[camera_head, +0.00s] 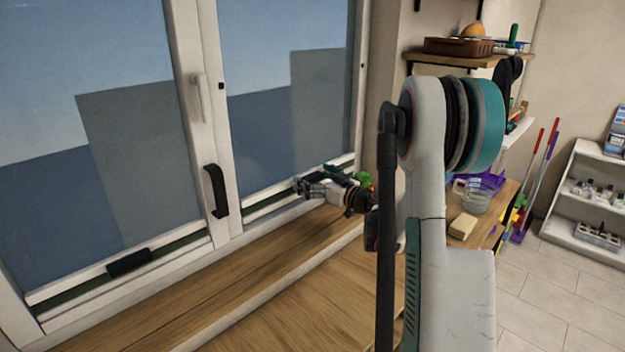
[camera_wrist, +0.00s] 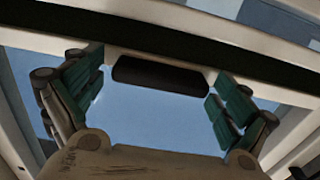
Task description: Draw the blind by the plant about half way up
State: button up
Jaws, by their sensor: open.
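My gripper (camera_head: 304,186) is open at the foot of the right window, in front of that window's blind rail (camera_head: 262,203). In the wrist view, a dark bar-shaped handle (camera_wrist: 158,74) on a pale rail lies between the spread fingers of my gripper (camera_wrist: 155,85). The fingers stand to either side of the handle, and I see no grip on it. The right blind is down, with its rail low near the sill. Green leaves, apparently the plant (camera_head: 363,177), show just behind my wrist, partly hidden.
The left window has a similar low rail with a black handle (camera_head: 130,262). A black window handle (camera_head: 215,191) sticks out from the middle frame. A glass jug (camera_head: 475,195) and a yellow sponge-like block (camera_head: 462,226) stand on the counter at right. The wooden sill (camera_head: 215,280) is clear.

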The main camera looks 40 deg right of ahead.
jog(key=c, duration=1.5)
notch_tip(320, 180, up, 31)
jog(key=p, duration=1.6)
jog(key=o, duration=1.5)
jog(key=s+d, duration=0.1)
jog(key=s, duration=1.1)
jog(key=shift+d, duration=0.3)
jog(key=shift+w, duration=0.1)
